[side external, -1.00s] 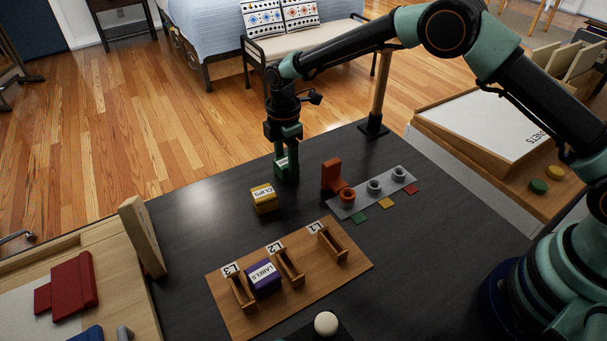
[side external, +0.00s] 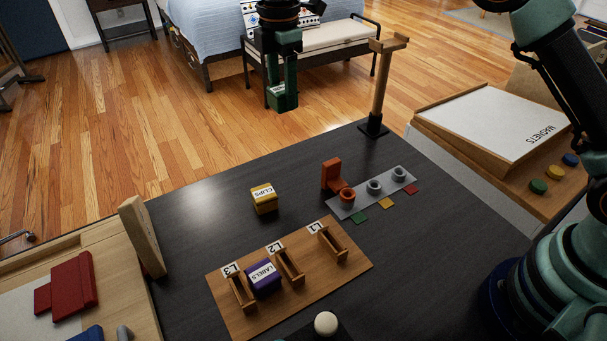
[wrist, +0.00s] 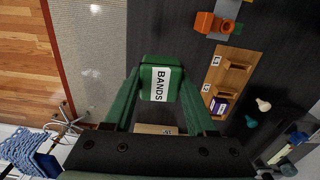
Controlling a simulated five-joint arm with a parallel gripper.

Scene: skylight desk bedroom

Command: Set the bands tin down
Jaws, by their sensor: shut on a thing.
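The bands tin (wrist: 145,80) is a green box with a white label reading BANDS in the wrist view. My gripper (wrist: 160,98) is shut on it, with a green finger on each side. In the side external view my gripper (side external: 282,84) points down and holds the bands tin (side external: 284,103) in the air, well above the dark desk (side external: 210,222). The tin touches nothing else there. My fingers hide part of it in that view.
A yellow CLIPS tin (side external: 264,205) stands on the desk. A wooden rack (side external: 330,277) has places marked L1, L2 and L3; a purple LABELS tin (side external: 264,281) sits by L3. A grey strip (side external: 361,203) with rings and an orange holder (side external: 331,172) are behind. A wooden post (side external: 379,95) stands at the back edge.

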